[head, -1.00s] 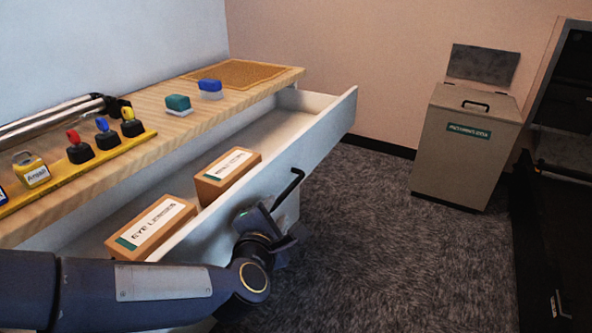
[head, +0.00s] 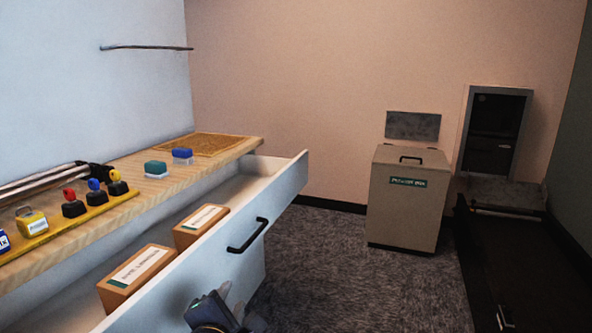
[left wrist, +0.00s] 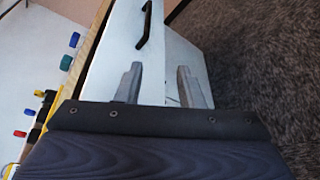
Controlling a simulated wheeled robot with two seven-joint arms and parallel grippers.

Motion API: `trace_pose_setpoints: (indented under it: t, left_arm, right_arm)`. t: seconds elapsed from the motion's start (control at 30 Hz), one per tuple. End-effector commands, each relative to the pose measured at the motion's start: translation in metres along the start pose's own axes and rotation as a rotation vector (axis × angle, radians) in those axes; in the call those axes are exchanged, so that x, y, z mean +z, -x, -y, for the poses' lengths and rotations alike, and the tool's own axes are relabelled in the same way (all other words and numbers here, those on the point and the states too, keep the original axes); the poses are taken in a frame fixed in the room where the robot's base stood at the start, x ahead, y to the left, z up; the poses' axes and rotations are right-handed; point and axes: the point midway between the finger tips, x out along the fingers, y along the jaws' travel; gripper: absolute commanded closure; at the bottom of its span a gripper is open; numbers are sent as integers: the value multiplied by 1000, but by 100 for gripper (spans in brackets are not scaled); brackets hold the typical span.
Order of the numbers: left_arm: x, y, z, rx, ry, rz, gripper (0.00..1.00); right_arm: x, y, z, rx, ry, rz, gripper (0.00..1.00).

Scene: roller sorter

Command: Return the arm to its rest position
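My left gripper (head: 218,306) is at the bottom of the head view, in front of the white drawer (head: 205,262). In the left wrist view its two fingers (left wrist: 160,70) are apart with nothing between them. The black drawer handle (head: 247,235) is beyond the fingertips and not touched; it also shows in the left wrist view (left wrist: 145,26). Most of my left arm is out of the head view. My right gripper is not in view.
The drawer stands open below the wooden counter (head: 115,206), holding two labelled orange-brown boxes (head: 200,228) (head: 137,277). Stamps and a yellow rack (head: 85,222) stand on the counter. A lidded grey-brown bin (head: 409,215) stands on the carpet at right. Carpet between is clear.

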Motion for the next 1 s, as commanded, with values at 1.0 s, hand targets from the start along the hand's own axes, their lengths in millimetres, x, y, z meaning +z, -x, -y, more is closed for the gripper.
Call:
trace_pose_setpoints:
  t: [1.0]
  left_arm:
    - [-83, 149, 44, -507, -1291, 475, 66]
  right_arm:
    - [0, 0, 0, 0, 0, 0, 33]
